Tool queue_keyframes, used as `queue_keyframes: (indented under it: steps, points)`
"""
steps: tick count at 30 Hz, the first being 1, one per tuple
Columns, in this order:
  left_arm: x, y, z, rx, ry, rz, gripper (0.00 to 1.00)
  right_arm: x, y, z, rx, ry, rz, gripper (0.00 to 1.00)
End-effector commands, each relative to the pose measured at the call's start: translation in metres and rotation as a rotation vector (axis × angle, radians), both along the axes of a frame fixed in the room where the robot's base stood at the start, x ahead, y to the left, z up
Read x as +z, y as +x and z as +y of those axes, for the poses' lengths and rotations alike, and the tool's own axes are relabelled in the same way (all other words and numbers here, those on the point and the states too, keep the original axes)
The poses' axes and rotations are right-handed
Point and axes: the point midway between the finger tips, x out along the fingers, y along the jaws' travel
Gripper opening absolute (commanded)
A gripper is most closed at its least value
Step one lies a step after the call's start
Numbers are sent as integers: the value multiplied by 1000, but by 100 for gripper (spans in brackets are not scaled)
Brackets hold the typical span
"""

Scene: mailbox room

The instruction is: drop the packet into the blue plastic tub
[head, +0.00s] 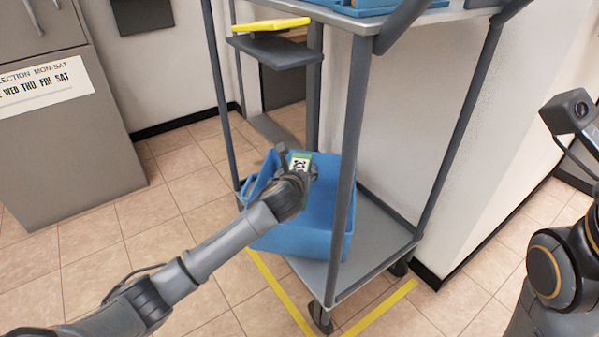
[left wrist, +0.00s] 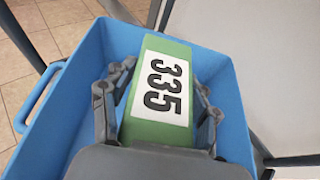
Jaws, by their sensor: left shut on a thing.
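In the left wrist view the left gripper (left wrist: 160,95) holds the packet (left wrist: 161,88) over the blue plastic tub (left wrist: 66,125). The blue tub (head: 325,236) stands on the lower shelf of a grey cart, and its inside is partly hidden by my gripper and the packet. My right gripper is not in view; only part of my right arm shows at the right edge.
The cart's lower shelf (head: 385,240) has bare room right of the tub. A cart post (head: 350,150) stands close to the right of my left gripper. A yellow item (head: 270,25) lies on a small grey side shelf (head: 275,50). A grey cabinet (head: 60,140) stands at left.

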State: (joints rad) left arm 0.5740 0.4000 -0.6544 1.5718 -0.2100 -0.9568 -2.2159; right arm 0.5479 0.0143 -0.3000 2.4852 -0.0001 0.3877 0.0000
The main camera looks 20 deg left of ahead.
Motion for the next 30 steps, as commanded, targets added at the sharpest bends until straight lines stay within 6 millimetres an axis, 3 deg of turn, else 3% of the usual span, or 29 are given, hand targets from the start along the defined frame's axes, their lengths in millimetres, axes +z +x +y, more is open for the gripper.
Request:
queue_keyframes:
  steps: [9,10,13,25,30]
  points:
    - [1,0,0,0,-1,-2,17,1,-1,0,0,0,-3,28]
    - [1,0,0,0,0,-2,65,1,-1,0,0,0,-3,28]
    - [1,0,0,0,0,-2,85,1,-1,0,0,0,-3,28]
    - [0,-2,0,1,1,1,87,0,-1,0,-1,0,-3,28]
    - [6,-17,-2,-1,2,0,87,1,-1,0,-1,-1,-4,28]
